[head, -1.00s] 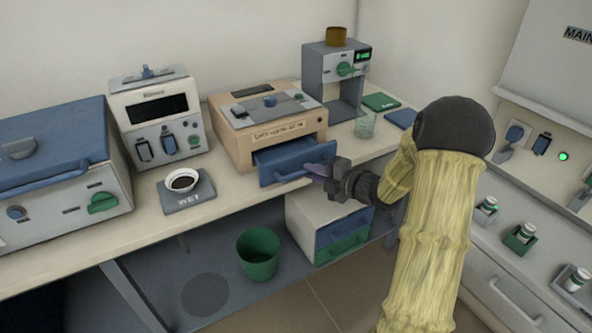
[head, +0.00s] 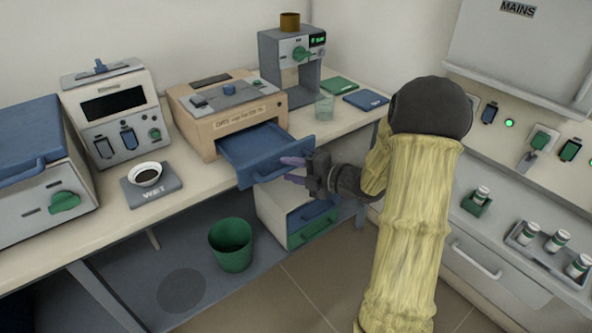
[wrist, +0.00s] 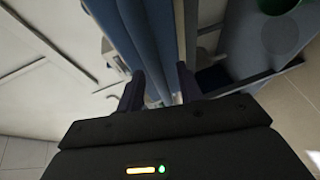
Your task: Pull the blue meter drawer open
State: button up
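The blue meter drawer (head: 265,147) sticks well out of the tan meter box (head: 195,115), and its inside shows from above. Its handle (head: 262,177) is on the front panel, partly hidden by my fingers. My gripper (head: 293,171) is right at the drawer front, its two purple fingers spread apart. In the wrist view, the blue drawer front (wrist: 145,40) shows beyond and between the dark fingers of my gripper (wrist: 160,90), which stand apart. Whether a finger touches the handle I cannot tell.
A white cabinet (head: 268,215) with blue and green drawers and a green bin (head: 231,244) stand below the bench. A glass beaker (head: 324,107) stands right of the meter box. A grey WET pad (head: 152,191) holds a bowl (head: 147,173) on the left.

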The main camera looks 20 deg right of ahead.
jog(key=p+v, duration=0.1)
jog(key=v, duration=1.6)
jog(key=shift+s+d, duration=0.2)
jog(key=shift+d, duration=0.05)
jog(key=shift+w, duration=0.15)
